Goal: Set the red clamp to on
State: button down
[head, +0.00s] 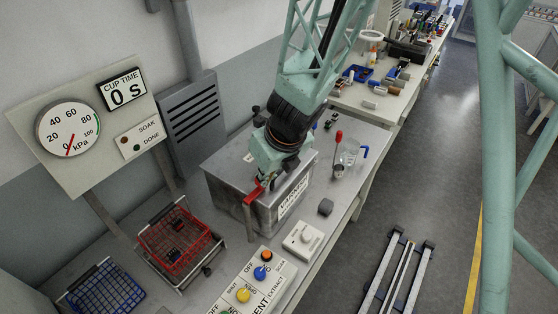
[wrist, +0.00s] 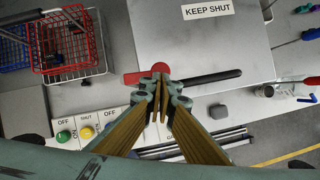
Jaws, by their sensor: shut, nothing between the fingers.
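The red clamp (head: 254,192) is at the front edge of a grey metal box (head: 225,190), near its left corner. In the wrist view the red clamp (wrist: 131,78) shows as a short red piece pointing left, with a red end just beyond my fingertips. A dark bar (wrist: 210,78) runs right from there along the box edge. My gripper (wrist: 161,88) is shut and empty, right at the clamp. I cannot tell whether it touches. In the head view my gripper (head: 268,178) hides part of the clamp.
The box lid carries a KEEP SHUT label (wrist: 207,9). A red basket (head: 203,247) and a blue basket (head: 105,290) stand left. A switch panel (head: 262,280) with coloured knobs is in front. A red-handled tool (head: 338,137) and glass beaker (head: 350,155) stand right.

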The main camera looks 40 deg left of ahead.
jog(key=shift+d, duration=0.15)
jog(key=shift+s+d+b, duration=0.3)
jog(key=shift+d+b, duration=0.4)
jog(key=shift+d, duration=0.2)
jog(key=d+p+v, duration=0.1)
jog(key=p+v, duration=0.3)
jog(key=v, duration=0.7)
jog(key=shift+s+f+p, duration=0.25)
jog(key=shift+s+p, duration=0.05)
jog(key=shift+p, duration=0.1)
